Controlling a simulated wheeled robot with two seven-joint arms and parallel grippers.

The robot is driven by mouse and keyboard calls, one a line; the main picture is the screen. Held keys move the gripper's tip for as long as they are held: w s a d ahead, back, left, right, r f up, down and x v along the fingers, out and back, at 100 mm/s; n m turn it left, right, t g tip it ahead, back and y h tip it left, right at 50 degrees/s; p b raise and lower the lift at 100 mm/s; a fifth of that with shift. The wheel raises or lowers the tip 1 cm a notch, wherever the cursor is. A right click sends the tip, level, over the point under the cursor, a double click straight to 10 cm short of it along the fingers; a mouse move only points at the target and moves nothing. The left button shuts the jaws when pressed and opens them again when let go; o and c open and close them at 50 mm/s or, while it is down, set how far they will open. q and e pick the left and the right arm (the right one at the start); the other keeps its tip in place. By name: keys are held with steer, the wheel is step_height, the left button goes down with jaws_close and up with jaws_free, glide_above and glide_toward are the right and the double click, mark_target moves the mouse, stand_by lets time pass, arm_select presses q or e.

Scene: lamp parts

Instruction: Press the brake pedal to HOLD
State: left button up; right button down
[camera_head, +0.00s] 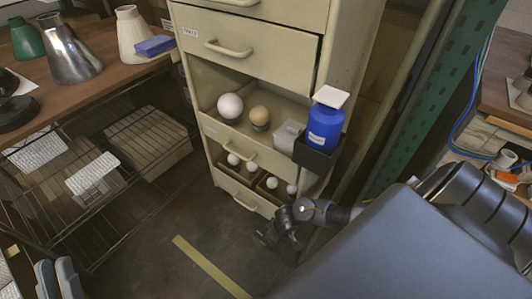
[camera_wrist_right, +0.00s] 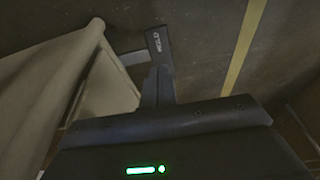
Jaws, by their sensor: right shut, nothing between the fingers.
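A dark pedal plate (camera_wrist_right: 158,45) with small white lettering, apparently HOLD, shows in the right wrist view, low over the floor by the beige cabinet. A grey bar runs left from it. My right gripper (camera_wrist_right: 157,84) is shut and empty, its tips at the near end of the plate; I cannot tell whether they touch. In the head view my right gripper (camera_head: 279,235) is low in front of the cabinet's right foot and hides the pedal there. My left gripper (camera_head: 57,279) is at the lower left, fingers upright and close together, holding nothing visible.
The beige cabinet (camera_head: 252,45) has open drawers with balls, and a blue jar (camera_head: 325,125) in a side holder. A wooden bench (camera_head: 95,65) with a wire rack stands left. Yellow tape (camera_head: 210,266) crosses the bare floor.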

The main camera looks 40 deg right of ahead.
arm_select(q)
steer(key=shift+w+d+f+m+g+p, duration=0.25)
steer(key=shift+d+f+g+p, duration=0.2)
steer(key=shift+d+f+g, duration=0.35)
steer(key=shift+w+d+f+m+g+p, duration=0.15)
steer(key=shift+w+d+f+g+p, duration=0.25)
steer(key=shift+g, duration=0.6)
steer(key=shift+s+d+f, duration=0.1)
